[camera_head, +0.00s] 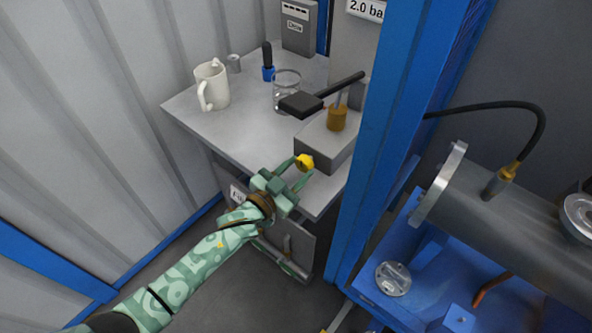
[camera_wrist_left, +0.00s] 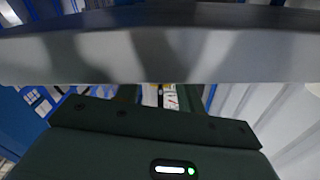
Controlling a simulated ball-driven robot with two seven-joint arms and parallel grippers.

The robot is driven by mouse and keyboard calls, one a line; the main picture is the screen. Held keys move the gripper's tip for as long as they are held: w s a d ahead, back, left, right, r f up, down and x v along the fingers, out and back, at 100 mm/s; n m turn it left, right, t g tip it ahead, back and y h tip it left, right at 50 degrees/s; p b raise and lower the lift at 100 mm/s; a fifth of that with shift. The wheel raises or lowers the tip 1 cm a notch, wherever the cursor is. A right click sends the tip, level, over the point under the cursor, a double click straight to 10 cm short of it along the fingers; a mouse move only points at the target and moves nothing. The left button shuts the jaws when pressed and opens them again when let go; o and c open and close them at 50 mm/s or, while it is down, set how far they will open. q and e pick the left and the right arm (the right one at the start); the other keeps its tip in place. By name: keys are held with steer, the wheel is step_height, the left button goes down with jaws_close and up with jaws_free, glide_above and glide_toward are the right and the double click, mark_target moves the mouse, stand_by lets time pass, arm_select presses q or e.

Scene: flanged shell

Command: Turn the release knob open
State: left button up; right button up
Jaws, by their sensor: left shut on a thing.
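The yellow release knob (camera_head: 305,161) is on the front face of a grey block (camera_head: 320,146) at the front right of the table. My left gripper (camera_head: 302,167) reaches it from the lower left in the head view, with one green finger on each side of the knob. The fingers are shut on the knob. In the left wrist view, the dark gripper body fills the bottom, a grey edge crosses the top, and the knob cannot be made out clearly. My right gripper is not in view.
A black-handled lever (camera_head: 334,88) stands over the block near a brass fitting (camera_head: 337,118). A white mug (camera_head: 211,86), a glass (camera_head: 286,90) and a blue-based black item (camera_head: 268,62) stand on the grey table (camera_head: 225,130). A blue post (camera_head: 375,150) rises close on the right.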

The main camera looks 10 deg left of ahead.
arm_select(q)
steer(key=n+p, duration=0.2)
steer(key=n, duration=0.1)
steer(key=shift+r, duration=0.1)
steer(key=n+p, duration=0.1)
steer(key=n, duration=0.1)
steer(key=shift+n, duration=0.8)
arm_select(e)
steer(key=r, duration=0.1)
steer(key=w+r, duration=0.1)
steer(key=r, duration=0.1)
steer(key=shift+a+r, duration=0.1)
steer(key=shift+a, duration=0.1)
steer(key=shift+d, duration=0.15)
arm_select(q)
steer(key=o, duration=1)
steer(key=shift+c, duration=0.2)
steer(key=shift+s, duration=0.1)
steer(key=p+v, duration=0.4)
steer(key=v, duration=1.2)
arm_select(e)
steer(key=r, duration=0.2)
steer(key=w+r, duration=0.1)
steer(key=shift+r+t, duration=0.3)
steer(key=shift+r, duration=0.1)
